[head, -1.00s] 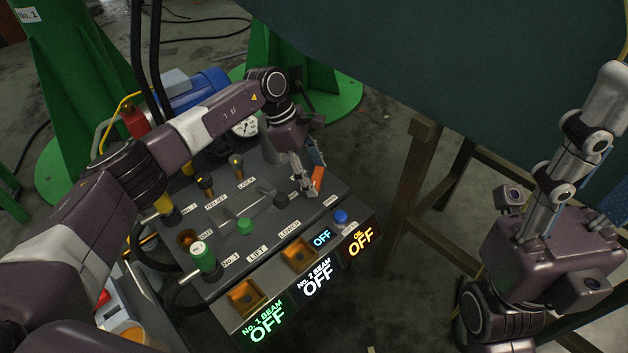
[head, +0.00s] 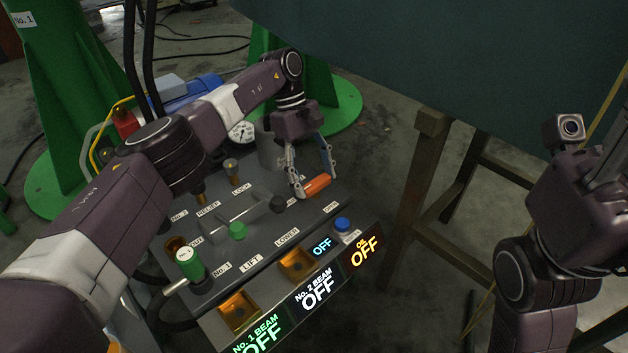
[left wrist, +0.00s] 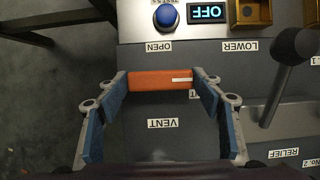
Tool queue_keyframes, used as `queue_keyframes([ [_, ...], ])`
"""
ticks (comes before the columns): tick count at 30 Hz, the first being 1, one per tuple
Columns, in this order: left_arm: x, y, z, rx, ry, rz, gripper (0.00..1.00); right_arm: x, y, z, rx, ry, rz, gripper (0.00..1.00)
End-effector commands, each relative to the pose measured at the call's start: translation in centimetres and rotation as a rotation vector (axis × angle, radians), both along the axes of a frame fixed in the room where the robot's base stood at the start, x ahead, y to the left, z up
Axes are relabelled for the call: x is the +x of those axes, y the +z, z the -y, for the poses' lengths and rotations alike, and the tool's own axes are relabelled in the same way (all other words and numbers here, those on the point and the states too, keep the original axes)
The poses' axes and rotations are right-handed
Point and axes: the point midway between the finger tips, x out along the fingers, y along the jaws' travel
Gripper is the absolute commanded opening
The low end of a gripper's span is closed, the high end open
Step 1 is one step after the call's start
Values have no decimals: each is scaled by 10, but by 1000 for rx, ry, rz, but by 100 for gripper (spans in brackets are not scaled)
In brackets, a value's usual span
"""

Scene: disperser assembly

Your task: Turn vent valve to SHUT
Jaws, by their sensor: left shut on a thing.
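The vent valve's orange bar handle (head: 317,185) is on the far right part of the dark control panel. In the left wrist view the handle (left wrist: 160,80) lies level across the picture, its white line at the right end. A partly hidden label ending in T sits by that end. The OPEN label (left wrist: 159,47) is above and the VENT label (left wrist: 162,124) below. My left gripper (head: 316,183) reaches down from above and is shut on the handle, one finger at each end. My right gripper (head: 606,165) is at the right, away from the panel, its fingers partly cut off.
A dark lever knob (head: 278,204) stands close left of the handle. A blue button (head: 342,224) and lit OFF displays (head: 318,290) are along the panel's front. Green-knobbed levers (head: 190,263) stand at left. A wooden trestle (head: 420,180) is right of the panel.

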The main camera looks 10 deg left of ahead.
Motion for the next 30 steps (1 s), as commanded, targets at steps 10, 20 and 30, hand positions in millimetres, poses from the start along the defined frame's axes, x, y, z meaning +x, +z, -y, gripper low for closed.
queue_keyframes([
  [10, 1, 0, -1, 3, -9, 4, 36, -1, 1, 0, -1, 0, 4, 46],
  [20, 0, 0, -1, 2, -8, 3, 78, -1, 1, 0, 0, 0, 4, 46],
  [30, 1, 13, 0, 1, -7, 4, 78, 0, 0, 0, 2, -1, 2, 46],
])
